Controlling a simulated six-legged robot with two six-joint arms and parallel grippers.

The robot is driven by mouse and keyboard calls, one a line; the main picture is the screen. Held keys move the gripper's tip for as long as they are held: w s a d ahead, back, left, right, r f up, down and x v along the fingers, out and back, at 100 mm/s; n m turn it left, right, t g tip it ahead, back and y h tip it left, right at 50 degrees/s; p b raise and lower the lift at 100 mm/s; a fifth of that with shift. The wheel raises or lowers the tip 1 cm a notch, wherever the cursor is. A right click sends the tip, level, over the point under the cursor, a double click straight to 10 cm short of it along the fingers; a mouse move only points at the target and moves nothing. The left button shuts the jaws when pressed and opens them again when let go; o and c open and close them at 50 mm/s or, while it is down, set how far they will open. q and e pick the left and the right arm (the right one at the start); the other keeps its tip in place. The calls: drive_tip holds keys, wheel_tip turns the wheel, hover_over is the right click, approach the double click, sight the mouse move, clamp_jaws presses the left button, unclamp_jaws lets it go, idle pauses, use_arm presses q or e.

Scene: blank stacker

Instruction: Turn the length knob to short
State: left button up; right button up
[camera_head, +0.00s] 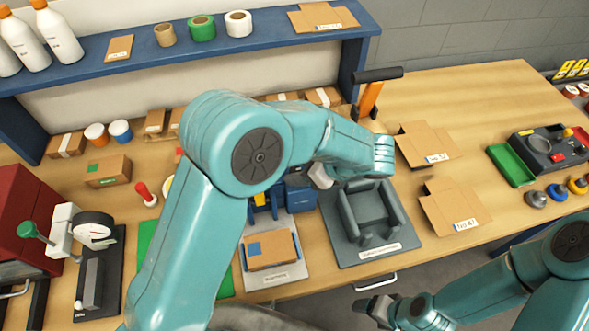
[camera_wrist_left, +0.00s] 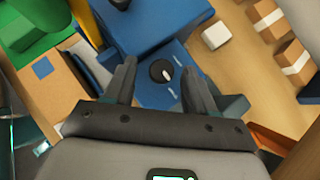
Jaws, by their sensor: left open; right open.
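The length knob (camera_wrist_left: 161,71) is a small dark round dial with a white mark, on the face of a blue machine (camera_wrist_left: 154,94) in the left wrist view. Pale marks beside it are too small to read. My left gripper (camera_wrist_left: 159,66) is open, with one finger on each side of the knob and no visible contact. In the head view the blue machine (camera_head: 300,198) is partly hidden behind my left arm, and the knob cannot be made out. My right gripper (camera_head: 375,308) is open and empty at the bottom, in front of the table edge.
A cardboard box (camera_head: 271,250) sits on the grey plate in front of the machine. A dark grey fixture (camera_head: 362,212) stands to its right. Flat cardboard blanks (camera_head: 455,206) lie further right. A white block (camera_wrist_left: 215,36) is near the machine.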

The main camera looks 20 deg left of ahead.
use_arm(q)
drive_tip(key=shift+w+d+f, duration=0.1)
drive_tip(key=shift+w+f, duration=0.1)
drive_tip(key=shift+w, duration=0.05)
drive_tip(key=shift+s+r, duration=0.1)
drive_tip(key=shift+s, duration=0.05)
drive_tip(key=c, duration=1)
drive_tip(key=shift+n+g, duration=0.3)
drive_tip(key=shift+c, duration=0.2)
drive_tip(key=n+g, duration=0.1)
drive_tip(key=n, duration=0.1)
drive_tip(key=w+n+g+p, duration=0.1)
drive_tip(key=n+g, duration=0.1)
drive_tip(key=o, duration=1)
drive_tip(key=shift+s, duration=0.1)
drive_tip(key=shift+o, duration=0.2)
